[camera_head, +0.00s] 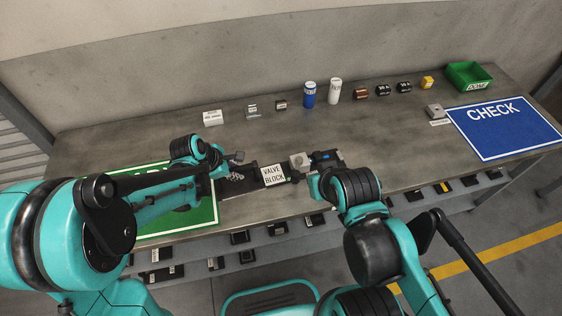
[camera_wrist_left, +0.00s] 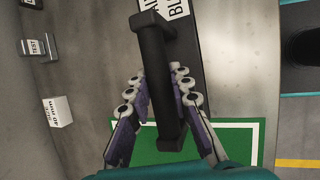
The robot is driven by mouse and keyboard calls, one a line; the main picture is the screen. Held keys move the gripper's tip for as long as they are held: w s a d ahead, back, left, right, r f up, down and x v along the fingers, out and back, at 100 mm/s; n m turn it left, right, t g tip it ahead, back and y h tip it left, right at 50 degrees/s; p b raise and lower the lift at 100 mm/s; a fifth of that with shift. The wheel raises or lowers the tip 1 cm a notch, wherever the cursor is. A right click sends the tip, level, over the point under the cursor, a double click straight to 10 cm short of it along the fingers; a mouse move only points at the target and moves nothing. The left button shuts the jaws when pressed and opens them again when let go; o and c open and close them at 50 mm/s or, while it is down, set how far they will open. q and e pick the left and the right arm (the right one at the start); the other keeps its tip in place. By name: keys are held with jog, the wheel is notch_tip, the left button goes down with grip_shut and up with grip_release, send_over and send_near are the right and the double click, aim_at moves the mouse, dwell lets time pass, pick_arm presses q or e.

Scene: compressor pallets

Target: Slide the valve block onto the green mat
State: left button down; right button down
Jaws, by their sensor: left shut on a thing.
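The valve block is a dark, long block (camera_head: 230,188) with a white "VALVE BLOCK" label (camera_head: 274,175), flat on the table near its front edge. My left gripper (camera_head: 232,166) is at its left end. In the left wrist view the fingers (camera_wrist_left: 158,88) are shut on a black bar handle (camera_wrist_left: 157,55) above the block. The green mat (camera_head: 190,222) lies at the left, partly hidden by my left arm; it also shows below the fingers (camera_wrist_left: 242,138).
A blue CHECK mat (camera_head: 515,128) and a green bin (camera_head: 469,76) are at the right. Along the back stand a blue can (camera_head: 309,95), a white can (camera_head: 335,91) and several small parts. A shelf with dark parts runs below the front edge. The middle of the table is clear.

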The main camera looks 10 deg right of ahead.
pick_arm(q)
jog(key=shift+a+f+b, duration=0.15)
jog(key=shift+a+b, duration=0.2)
jog(key=shift+a, duration=5.45)
jog(key=c, duration=1.3)
grip_release()
jog(key=v, duration=1.2)
jog(key=s+m+t+y, duration=0.1)
jog(key=s+m, duration=0.3)
jog(key=m, duration=0.2)
jog(key=s+r+m+t+y, duration=0.1)
jog(key=s+m+y, duration=0.1)
jog(key=s+m, duration=0.2)
jog(key=s+m+t+y, duration=0.1)
jog(key=s+m, duration=0.3)
jog(key=m, duration=0.4)
jog(key=shift+s+a+r+t, duration=0.15)
jog(key=shift+s+r+t, duration=0.15)
jog(key=shift+r+t, duration=0.15)
